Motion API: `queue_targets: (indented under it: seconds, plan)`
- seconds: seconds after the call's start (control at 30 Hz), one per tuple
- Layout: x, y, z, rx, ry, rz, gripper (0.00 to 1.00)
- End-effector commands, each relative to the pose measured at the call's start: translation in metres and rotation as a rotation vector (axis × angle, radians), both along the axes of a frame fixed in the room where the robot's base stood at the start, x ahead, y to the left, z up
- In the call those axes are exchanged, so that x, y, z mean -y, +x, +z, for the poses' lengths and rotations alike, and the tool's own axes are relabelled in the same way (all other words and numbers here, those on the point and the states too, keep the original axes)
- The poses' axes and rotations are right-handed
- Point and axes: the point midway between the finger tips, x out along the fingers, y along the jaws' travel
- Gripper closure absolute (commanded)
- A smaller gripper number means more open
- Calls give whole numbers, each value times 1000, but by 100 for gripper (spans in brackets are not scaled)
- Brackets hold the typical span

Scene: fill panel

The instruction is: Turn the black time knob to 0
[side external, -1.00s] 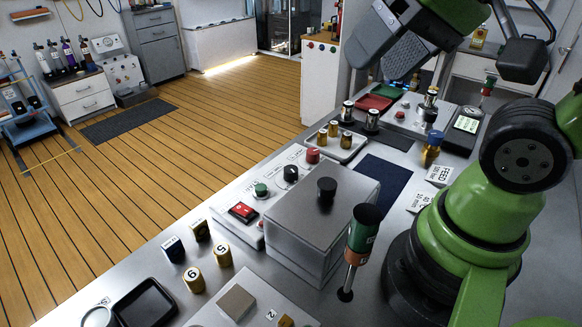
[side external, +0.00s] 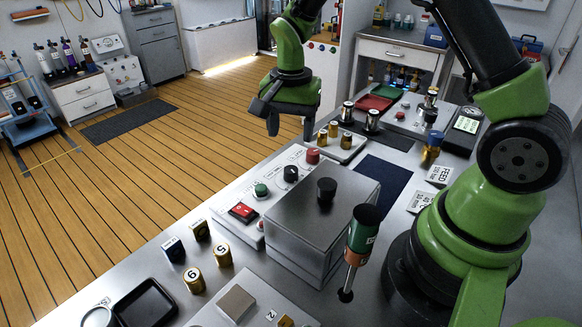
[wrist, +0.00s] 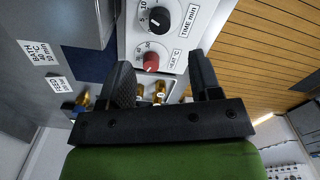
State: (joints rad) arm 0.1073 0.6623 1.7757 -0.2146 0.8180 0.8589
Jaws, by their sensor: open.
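The black time knob (side external: 291,174) stands on the light control panel (side external: 279,205), between the green and red knobs. In the wrist view the black knob (wrist: 160,18) is near the top edge, beside the printed "TIME min". Scale numbers show beside it, among them 5 and 10; I cannot tell its exact setting. My gripper (side external: 290,126) is above and beyond the panel, empty, its fingers apart. In the wrist view my gripper (wrist: 160,68) has open fingers pointing toward the panel, with the black knob ahead of and between them, not touched.
The red heat knob (side external: 313,156) and green knob (side external: 261,190) flank the time knob; a red switch (side external: 242,212) is nearby. A grey lidded box (side external: 310,222) with a black handle stands close beside the panel. Brass cylinders (side external: 334,129) stand on a tray behind.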

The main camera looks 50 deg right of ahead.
Motion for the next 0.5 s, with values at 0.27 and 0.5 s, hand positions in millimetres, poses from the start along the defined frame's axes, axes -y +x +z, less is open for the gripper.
queue_targets:
  seconds: [0.27,0.5]
  plan:
    - [0,-1,-43,-7,1,0,42]
    - [0,-1,-83,-4,1,0,42]
